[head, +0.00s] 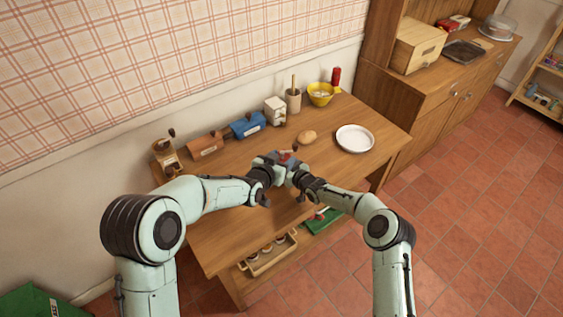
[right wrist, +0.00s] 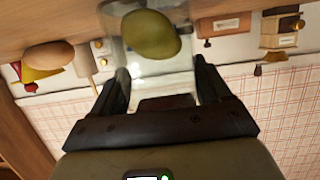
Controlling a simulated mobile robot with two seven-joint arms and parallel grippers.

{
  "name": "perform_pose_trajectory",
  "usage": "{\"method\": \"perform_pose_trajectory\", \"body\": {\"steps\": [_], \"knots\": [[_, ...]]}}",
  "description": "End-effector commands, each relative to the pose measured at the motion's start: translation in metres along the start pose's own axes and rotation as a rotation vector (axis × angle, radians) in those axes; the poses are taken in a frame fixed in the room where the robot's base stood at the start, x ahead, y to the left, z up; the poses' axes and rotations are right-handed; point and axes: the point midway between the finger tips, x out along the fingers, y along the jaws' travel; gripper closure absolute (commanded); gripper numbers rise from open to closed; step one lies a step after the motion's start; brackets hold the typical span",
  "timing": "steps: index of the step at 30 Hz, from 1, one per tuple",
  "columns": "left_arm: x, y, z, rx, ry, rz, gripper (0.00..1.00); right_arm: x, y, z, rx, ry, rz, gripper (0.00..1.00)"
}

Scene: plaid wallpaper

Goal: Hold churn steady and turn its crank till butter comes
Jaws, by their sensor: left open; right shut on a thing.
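The churn (right wrist: 150,35) is a clear glass jar with a yellow-green lump inside, seen upside down in the right wrist view. My right gripper (right wrist: 160,85) has its fingers on both sides of the glass and is shut on it. A dark part shows between the fingers. In the head view a small red and dark top (head: 286,155), apparently the churn's, shows between my two hands; the rest is hidden by them. My left gripper (head: 275,161) is open, close beside the churn's top. I cannot tell whether it touches the crank.
Behind stand a grinder (head: 165,155), brown box (head: 207,146), blue box (head: 248,125), white box (head: 275,110), crock (head: 294,100) and yellow bowl (head: 321,94). A brown oval loaf (head: 307,137) and white plate (head: 355,138) lie to the right. A tray (head: 262,265) sits on the lower shelf.

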Motion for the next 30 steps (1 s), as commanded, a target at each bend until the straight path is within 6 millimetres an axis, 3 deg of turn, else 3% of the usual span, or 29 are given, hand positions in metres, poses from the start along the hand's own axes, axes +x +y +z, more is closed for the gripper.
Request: {"method": "perform_pose_trajectory", "body": {"steps": [10, 11, 12, 23, 30], "knots": [[0.000, 0.000, 0.000, 0.000, 0.000, 0.000, 0.46, 0.000, 0.000, 0.000, 0.000, 0.000, 0.001, 0.69], [0.000, 0.000, 0.000, 0.000, 0.000, 0.000, 0.46, 0.000, 0.000, 0.000, 0.000, 0.000, 0.001, 0.14], [0.000, 0.000, 0.000, 0.000, 0.000, 0.000, 0.46, 0.000, 0.000, 0.000, 0.000, 0.000, 0.001, 0.00], [0.000, 0.000, 0.000, 0.000, 0.001, 0.000, 0.46, -0.005, 0.000, -0.001, 0.001, 0.001, -0.001, 0.00], [0.000, 0.000, 0.000, 0.000, 0.001, 0.000, 0.46, -0.037, 0.001, -0.001, -0.001, -0.001, 0.000, 0.00]]}}
